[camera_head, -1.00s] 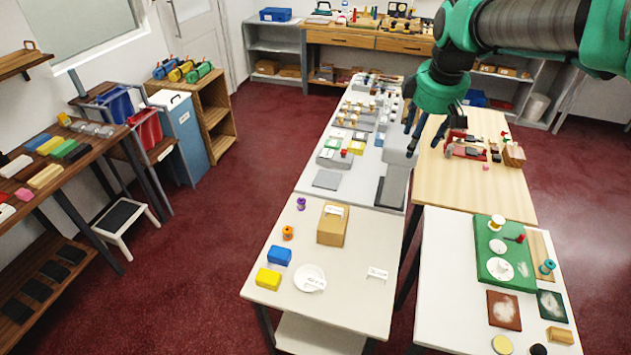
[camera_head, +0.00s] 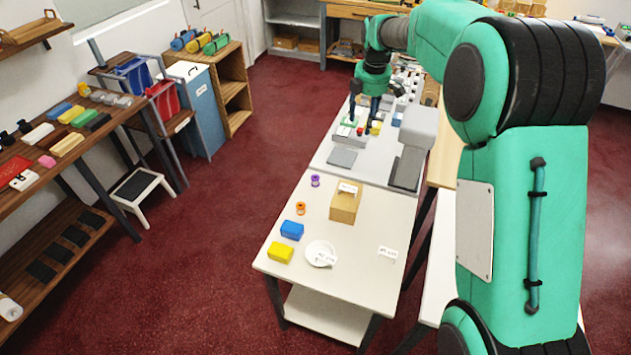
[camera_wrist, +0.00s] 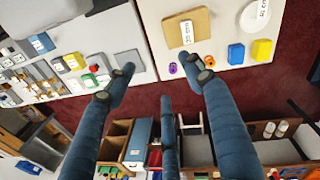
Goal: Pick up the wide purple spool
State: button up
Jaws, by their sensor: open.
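The purple spool (camera_head: 315,181) stands upright near the far left edge of the cream table, left of a cardboard box. In the wrist view it is a small purple piece (camera_wrist: 173,68) near the table edge, between my spread fingers. My gripper (camera_head: 364,108) is open and empty, high over the grey counter beyond the spool. In the wrist view its fingers (camera_wrist: 163,82) are spread wide, with nothing between them up close. An orange spool (camera_head: 300,208) stands nearer than the purple one.
The cream table (camera_head: 360,270) also holds the cardboard box (camera_head: 344,207), a blue block (camera_head: 291,230), a yellow block (camera_head: 280,252), a white plate (camera_head: 320,248) and a label card (camera_head: 388,253). The grey counter (camera_head: 335,133) behind holds several small items. Red floor lies open to the left.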

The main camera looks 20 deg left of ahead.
jog(key=w+a+f+n, duration=0.3)
jog(key=a+f+n, duration=0.2)
jog(key=a+f, duration=0.7)
jog(key=n+g, duration=0.1)
jog(key=n, duration=0.2)
send_over(315, 177)
notch_tip(315, 177, down, 11)
jog(key=shift+f+h+p, duration=0.1)
jog(key=shift+h+p, duration=0.2)
jog(key=shift+p, duration=0.15)
jog(key=shift+f, duration=0.1)
jog(key=shift+f+b, duration=0.3)
jog(key=shift+f, duration=3.9)
jog(key=shift+d+f, duration=0.1)
jog(key=shift+f, duration=2.5)
jog(key=c, duration=1.1)
